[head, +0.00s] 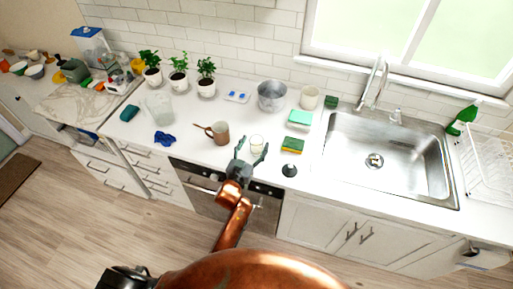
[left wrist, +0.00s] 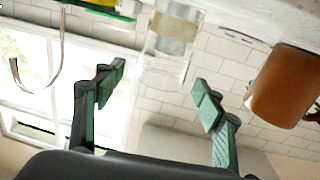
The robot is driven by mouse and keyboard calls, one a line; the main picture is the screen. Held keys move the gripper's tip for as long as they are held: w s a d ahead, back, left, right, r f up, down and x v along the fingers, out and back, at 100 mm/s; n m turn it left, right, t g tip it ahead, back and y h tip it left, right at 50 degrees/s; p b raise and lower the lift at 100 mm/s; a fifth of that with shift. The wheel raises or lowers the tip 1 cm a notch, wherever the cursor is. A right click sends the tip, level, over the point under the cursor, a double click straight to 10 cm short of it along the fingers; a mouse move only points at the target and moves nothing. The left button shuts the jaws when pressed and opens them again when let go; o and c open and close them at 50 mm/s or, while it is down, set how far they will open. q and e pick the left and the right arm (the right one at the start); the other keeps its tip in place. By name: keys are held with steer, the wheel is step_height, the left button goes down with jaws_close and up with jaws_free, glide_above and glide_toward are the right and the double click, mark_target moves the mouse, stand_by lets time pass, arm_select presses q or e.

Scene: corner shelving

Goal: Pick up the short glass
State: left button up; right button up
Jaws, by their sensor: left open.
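The short glass (head: 257,141) is a small clear tumbler with a pale yellowish band, upright on the white counter. In the left wrist view, which is upside down, the glass (left wrist: 170,45) shows at top centre. My left gripper (head: 252,150) is open and empty at the near side of the glass. In the left wrist view its fingertips (left wrist: 160,75) stand apart to either side of the glass's line, with no contact visible. Whether the glass is between the fingers or just beyond them, I cannot tell. My right gripper is not in view.
A brown mug (head: 220,133) stands left of the glass, and a green-yellow sponge (head: 292,146) lies right of it. A black round item (head: 289,171) is near the front edge.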

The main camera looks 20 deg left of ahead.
arm_select(q)
steer(key=shift+w+d, duration=0.1)
steer(key=shift+w, duration=1.1)
steer(key=shift+c, duration=1.3)
steer(key=c, duration=0.6)
jaws_close()
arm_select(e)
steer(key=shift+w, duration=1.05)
